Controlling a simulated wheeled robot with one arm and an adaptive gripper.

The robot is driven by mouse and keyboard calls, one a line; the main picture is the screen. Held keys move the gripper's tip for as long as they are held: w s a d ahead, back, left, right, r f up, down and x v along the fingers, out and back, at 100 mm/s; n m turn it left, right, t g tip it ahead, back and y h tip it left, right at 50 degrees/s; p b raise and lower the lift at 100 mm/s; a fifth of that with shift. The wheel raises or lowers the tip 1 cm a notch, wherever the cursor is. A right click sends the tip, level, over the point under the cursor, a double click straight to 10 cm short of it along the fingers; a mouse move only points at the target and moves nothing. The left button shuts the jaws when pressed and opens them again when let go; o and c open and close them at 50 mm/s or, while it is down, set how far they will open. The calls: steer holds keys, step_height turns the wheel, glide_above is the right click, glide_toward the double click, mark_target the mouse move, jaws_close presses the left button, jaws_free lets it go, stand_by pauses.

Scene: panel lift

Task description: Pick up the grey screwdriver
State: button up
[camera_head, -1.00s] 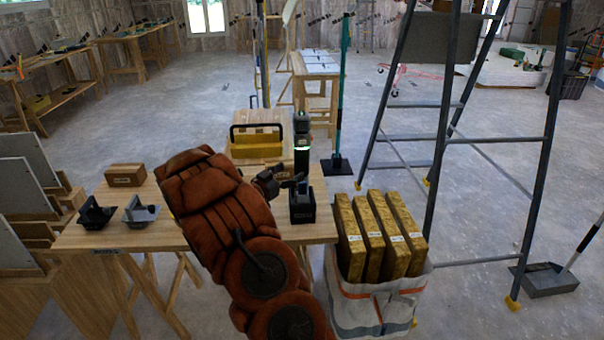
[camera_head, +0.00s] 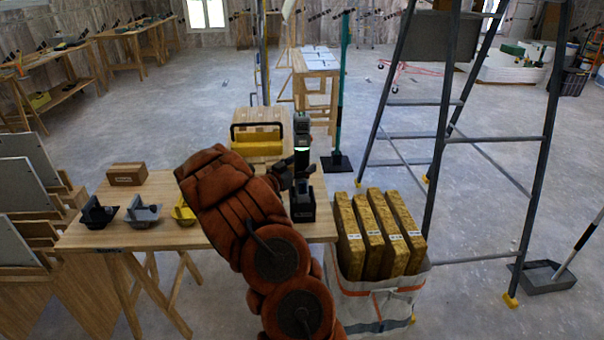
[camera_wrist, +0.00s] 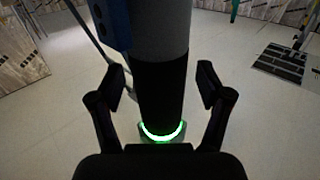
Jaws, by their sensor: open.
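The grey screwdriver (camera_head: 302,130) is an upright cylinder, grey at the top and black lower down, with a glowing green ring. It stands at the right side of the wooden table, in line with a black holder (camera_head: 303,207); I cannot tell how it is seated. In the wrist view the screwdriver (camera_wrist: 162,85) fills the middle, grey above, black below, with a blue part at upper left. My gripper (camera_head: 290,177) is beside it. In the wrist view my gripper (camera_wrist: 162,78) is open, one finger on each side of the black part, with gaps visible.
The wooden table (camera_head: 165,232) also holds a yellow toolbox (camera_head: 258,140), a wooden block (camera_head: 127,174), and black (camera_head: 97,213), grey (camera_head: 142,212) and yellow (camera_head: 184,211) tools. A white bag (camera_head: 375,300) of yellow panels and a stepladder (camera_head: 440,150) stand to the right.

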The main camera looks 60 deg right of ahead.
steer(key=shift+c, duration=0.3)
jaws_close()
stand_by(0.3)
steer(key=shift+w, duration=0.1)
